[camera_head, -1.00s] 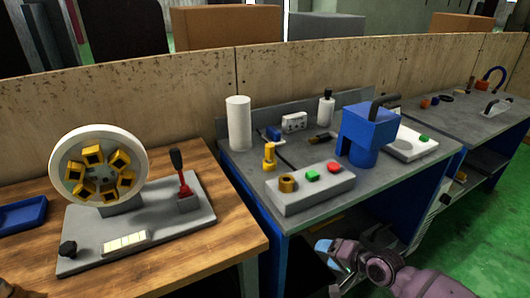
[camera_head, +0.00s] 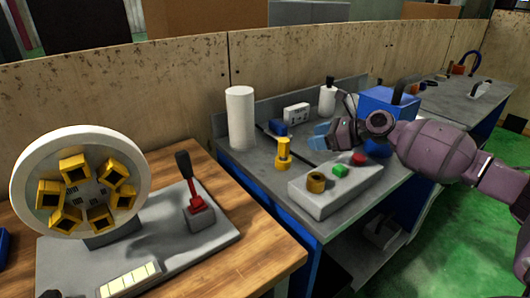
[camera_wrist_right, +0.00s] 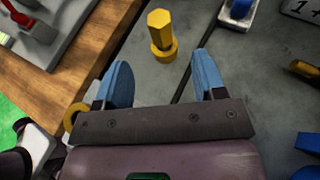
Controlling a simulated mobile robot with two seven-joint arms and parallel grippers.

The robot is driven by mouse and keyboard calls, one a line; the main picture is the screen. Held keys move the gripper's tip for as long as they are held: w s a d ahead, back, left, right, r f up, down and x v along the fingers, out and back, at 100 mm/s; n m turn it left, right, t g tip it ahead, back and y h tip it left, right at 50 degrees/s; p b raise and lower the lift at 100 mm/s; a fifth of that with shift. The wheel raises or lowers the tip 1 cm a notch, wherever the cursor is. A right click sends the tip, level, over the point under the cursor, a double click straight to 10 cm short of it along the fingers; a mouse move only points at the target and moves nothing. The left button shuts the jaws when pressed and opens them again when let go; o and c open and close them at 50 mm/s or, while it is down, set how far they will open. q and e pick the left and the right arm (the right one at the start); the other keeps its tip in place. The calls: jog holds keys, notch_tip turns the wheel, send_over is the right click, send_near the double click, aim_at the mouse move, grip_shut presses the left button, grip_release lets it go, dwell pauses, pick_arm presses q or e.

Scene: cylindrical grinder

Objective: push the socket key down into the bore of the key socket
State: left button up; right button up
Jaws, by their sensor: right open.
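The yellow socket key (camera_head: 283,153) stands upright on the grey worktop, behind the grey button box. In the right wrist view it shows as a hexagonal shaft on a round foot (camera_wrist_right: 162,35), just beyond the fingertips. The key socket (camera_head: 316,182) is a brass-coloured ring with a dark bore on the left of the button box; part of it shows beside my left-hand finger in the wrist view (camera_wrist_right: 72,117). My right gripper (camera_head: 320,137) is above the worktop, right of the key; its blue fingers (camera_wrist_right: 162,70) are open with nothing between them. My left gripper is out of view.
The button box (camera_head: 335,190) carries green and red buttons. A white cylinder (camera_head: 240,118) stands behind the key. A blue machine (camera_head: 388,105) stands right, partly behind my right arm.

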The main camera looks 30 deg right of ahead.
aim_at(284, 144)
jog(key=b+x, duration=0.1)
jog(key=x, duration=0.2)
jog(key=b+x, duration=0.1)
jog(key=x, duration=0.3)
jog(key=b+x, duration=0.2)
jog(key=x, duration=0.1)
jog(key=shift+w+a+f, duration=0.1)
jog(key=shift+f, duration=0.45)
jog(key=shift+w+a, duration=0.2)
jog(key=shift+w, duration=0.05)
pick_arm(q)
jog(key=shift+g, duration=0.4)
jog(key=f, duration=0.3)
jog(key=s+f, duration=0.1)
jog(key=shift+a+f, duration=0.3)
pick_arm(e)
jog(key=shift+r, duration=0.1)
jog(key=shift+c, duration=0.2)
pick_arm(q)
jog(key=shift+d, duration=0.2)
pick_arm(e)
jog(key=c, duration=1)
